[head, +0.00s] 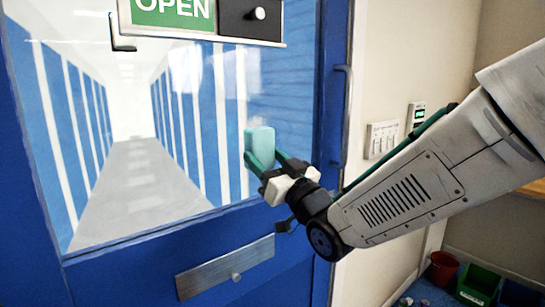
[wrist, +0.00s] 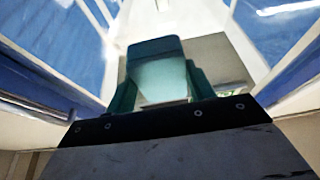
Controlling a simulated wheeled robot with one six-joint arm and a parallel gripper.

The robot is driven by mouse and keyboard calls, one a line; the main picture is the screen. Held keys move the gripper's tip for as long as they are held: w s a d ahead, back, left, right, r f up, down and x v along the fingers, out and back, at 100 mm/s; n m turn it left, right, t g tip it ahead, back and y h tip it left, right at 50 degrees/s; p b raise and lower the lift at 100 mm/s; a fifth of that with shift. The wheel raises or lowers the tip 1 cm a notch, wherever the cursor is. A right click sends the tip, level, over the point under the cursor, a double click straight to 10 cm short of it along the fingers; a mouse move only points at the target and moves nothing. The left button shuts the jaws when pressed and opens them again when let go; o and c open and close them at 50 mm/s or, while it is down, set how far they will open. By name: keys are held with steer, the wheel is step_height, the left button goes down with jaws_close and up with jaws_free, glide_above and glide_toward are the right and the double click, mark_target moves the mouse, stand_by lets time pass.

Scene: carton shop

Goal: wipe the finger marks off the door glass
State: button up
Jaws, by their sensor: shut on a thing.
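The door glass (head: 135,110) fills the left of the head view, set in a blue door (head: 140,262); a corridor with blue and white walls shows through it. My gripper (head: 263,160) is shut on a pale teal block-like wiping pad (head: 262,142), near the glass's lower right part. The pad also shows between the green fingers of my gripper (wrist: 160,92) in the wrist view, as a pad (wrist: 158,70) with a paler front face. I cannot tell whether the pad touches the glass. Faint whitish haze shows on the upper right glass; separate finger marks are not clear.
An OPEN sign (head: 172,12) and a black lock box (head: 250,18) sit at the top of the door. A vertical handle (head: 341,115) is on the right edge, and a metal plate (head: 225,267) is below the glass. Switches (head: 381,139) are on the wall; bins (head: 478,283) stand lower right.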

steer(key=w, duration=0.2)
steer(key=shift+w+a, duration=0.3)
steer(key=shift+a, duration=0.05)
steer(key=shift+w+a, duration=0.7)
steer(key=shift+w, duration=0.35)
steer(key=shift+w+a, duration=0.6)
steer(key=shift+w, duration=0.2)
